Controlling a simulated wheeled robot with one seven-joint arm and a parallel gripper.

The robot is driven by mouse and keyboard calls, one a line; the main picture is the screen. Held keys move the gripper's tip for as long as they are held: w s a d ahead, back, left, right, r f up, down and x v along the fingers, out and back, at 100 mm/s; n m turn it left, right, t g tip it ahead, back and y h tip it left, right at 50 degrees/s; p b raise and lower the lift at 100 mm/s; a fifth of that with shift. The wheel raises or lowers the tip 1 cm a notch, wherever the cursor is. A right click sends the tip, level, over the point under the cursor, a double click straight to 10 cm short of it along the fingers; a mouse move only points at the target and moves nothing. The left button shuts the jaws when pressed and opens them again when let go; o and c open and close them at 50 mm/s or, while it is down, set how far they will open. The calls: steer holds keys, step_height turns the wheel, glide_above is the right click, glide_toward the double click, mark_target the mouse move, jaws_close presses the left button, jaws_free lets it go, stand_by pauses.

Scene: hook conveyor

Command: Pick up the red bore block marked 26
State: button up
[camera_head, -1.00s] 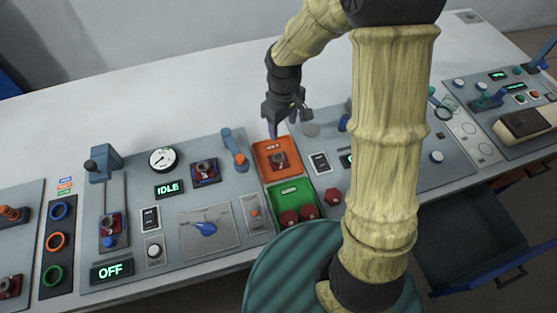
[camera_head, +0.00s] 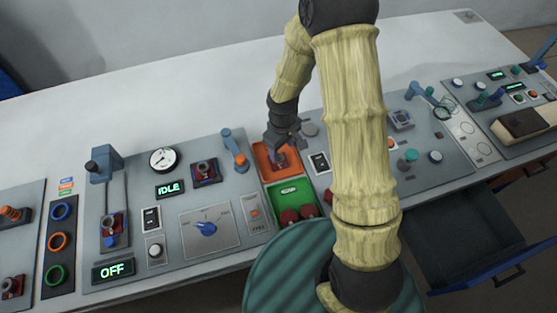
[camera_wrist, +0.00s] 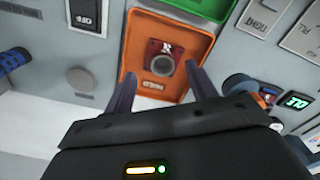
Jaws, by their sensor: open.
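A red block (camera_wrist: 160,48) with a round bore lies in the orange tray (camera_wrist: 130,58). A light mark shows on its top face, too small to read surely. In the head view the orange tray (camera_head: 262,160) is at the middle of the console, and my gripper largely covers the block. My gripper (camera_head: 279,160) is over this tray, pointing down. In the wrist view my gripper (camera_wrist: 161,78) is open, with one dark finger on each side of the block and nothing held. I cannot tell whether the fingers touch the block or how low they are.
A green tray (camera_head: 284,190) with dark red pieces (camera_head: 290,217) adjoins the orange tray in front. A blue lever (camera_head: 234,146) stands close on its left. A dial gauge (camera_head: 163,159) and a switch panel (camera_head: 319,163) are nearby. The white tabletop behind is clear.

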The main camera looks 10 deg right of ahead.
mark_target(280, 155)
steer(key=shift+f, duration=0.1)
steer(key=shift+w+a+f+p, duration=0.1)
steer(key=shift+f+p, duration=0.15)
steer(key=shift+f, duration=0.6)
steer(key=shift+w+a+f+p, duration=0.1)
steer(key=shift+a+f+p, duration=0.1)
steer(key=shift+f, duration=0.6)
steer(key=shift+w+a+f+p, duration=0.1)
steer(key=shift+f+p, duration=0.15)
steer(key=shift+f, duration=0.6)
steer(key=shift+d, duration=0.1)
jaws_close()
